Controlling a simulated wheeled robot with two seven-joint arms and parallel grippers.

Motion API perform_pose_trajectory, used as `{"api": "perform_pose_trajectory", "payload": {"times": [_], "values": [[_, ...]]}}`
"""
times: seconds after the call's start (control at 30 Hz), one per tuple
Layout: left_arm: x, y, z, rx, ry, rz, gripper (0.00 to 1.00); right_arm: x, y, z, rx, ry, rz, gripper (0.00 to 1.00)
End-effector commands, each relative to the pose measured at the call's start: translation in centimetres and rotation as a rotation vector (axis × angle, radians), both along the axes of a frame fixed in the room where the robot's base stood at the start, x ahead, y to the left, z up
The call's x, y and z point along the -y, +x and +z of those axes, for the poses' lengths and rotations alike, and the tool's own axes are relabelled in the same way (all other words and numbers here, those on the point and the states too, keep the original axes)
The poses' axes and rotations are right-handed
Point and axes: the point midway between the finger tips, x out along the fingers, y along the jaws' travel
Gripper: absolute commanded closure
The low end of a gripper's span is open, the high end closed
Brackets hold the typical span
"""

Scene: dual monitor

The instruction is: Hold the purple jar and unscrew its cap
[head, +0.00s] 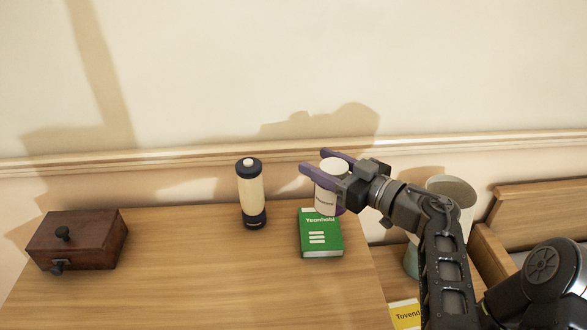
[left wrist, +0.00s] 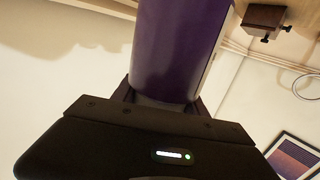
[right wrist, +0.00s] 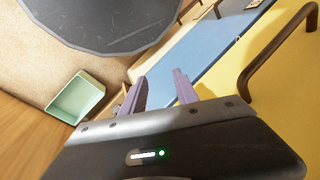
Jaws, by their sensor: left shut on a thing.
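The purple jar (head: 325,199) has a white label and a white cap (head: 335,165). It is near the table's right end, behind a green box. My left gripper (head: 325,164) is around the jar, one finger on each side, and shut on it. The jar's purple body (left wrist: 178,50) fills the space between the fingers in the left wrist view. I cannot tell whether the jar's base touches the table. My right gripper (right wrist: 160,90) is open, with nothing between its fingers. It is not clearly visible in the head view.
The wooden table (head: 185,270) holds a green box (head: 320,240), a dark-capped cream bottle (head: 251,194) and a brown drawer box (head: 78,240). Right of the table are a pale bin (head: 455,192) and a yellow item (head: 404,315). The table's front middle is clear.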

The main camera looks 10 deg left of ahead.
Motion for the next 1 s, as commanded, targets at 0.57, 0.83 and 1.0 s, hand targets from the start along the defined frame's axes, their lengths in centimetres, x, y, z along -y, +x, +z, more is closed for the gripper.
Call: {"api": "perform_pose_trajectory", "payload": {"times": [0.57,0.83,1.0], "values": [[2.9,0.9,0.7,0.002,0.001,-0.054,1.00,0.0,0.0,0.0,0.000,0.000,0.000,0.64],[2.9,0.9,0.7,0.002,0.001,-0.054,1.00,0.0,0.0,0.0,0.000,0.000,0.000,0.64],[2.9,0.9,0.7,0.002,0.001,-0.054,1.00,0.0,0.0,0.0,0.000,0.000,0.000,0.64]]}}
